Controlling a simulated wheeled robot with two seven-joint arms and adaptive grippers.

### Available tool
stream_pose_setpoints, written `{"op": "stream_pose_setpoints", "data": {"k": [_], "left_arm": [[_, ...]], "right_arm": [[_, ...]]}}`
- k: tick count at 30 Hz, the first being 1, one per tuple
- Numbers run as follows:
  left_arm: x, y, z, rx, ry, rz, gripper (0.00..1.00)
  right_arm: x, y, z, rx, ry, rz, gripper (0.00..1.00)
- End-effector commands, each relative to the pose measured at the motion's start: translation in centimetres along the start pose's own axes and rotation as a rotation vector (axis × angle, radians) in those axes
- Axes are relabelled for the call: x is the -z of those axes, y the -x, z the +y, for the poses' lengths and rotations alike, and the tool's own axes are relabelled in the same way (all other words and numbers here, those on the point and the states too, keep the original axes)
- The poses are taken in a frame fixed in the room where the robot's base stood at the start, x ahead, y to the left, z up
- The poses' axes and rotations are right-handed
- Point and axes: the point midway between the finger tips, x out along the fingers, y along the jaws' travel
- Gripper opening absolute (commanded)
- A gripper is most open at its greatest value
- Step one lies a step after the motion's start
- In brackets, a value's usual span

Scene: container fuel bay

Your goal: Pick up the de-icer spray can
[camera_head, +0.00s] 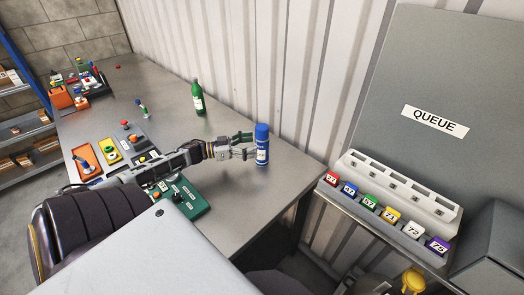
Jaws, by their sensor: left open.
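A blue spray can (262,150) with a blue cap and a pale label stands upright near the right edge of the grey table (245,188). It looks like the de-icer can, though its label is too small to read. My left gripper (250,147) reaches in from the left with its fingers open at the can. The fingertips are beside the can; I cannot tell whether they touch it. My right gripper is not in view.
A green bottle (198,97) stands behind the gripper. Orange, yellow and dark panels and a green panel (185,198) lie near my left arm. A corrugated wall (290,80) runs behind the table. A rack with numbered coloured tags (370,202) stands at right.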

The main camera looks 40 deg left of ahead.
Motion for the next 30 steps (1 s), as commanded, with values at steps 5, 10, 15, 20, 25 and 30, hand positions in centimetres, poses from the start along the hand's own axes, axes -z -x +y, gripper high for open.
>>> {"op": "stream_pose_setpoints", "data": {"k": [5, 10, 15, 20, 25, 30], "left_arm": [[0.0, -0.5, -0.1, 0.000, 0.000, 0.001, 0.75], [0.0, -1.4, -0.3, 0.000, -0.001, 0.001, 0.75], [0.0, -2.3, -0.4, 0.000, 0.000, 0.002, 0.75], [0.0, -3.3, -0.6, 0.001, 0.000, 0.002, 0.75], [0.0, -4.4, -0.6, 0.000, 0.000, 0.002, 0.75], [-0.1, -5.1, -0.5, 0.000, 0.000, 0.001, 0.75]], "right_arm": [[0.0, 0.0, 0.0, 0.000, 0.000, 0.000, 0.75], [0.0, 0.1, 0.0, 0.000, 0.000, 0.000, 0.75], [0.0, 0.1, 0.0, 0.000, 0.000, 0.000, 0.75], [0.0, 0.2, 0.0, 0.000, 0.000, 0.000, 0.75], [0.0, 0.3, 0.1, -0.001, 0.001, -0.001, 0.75], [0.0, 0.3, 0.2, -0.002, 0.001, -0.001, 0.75]]}}
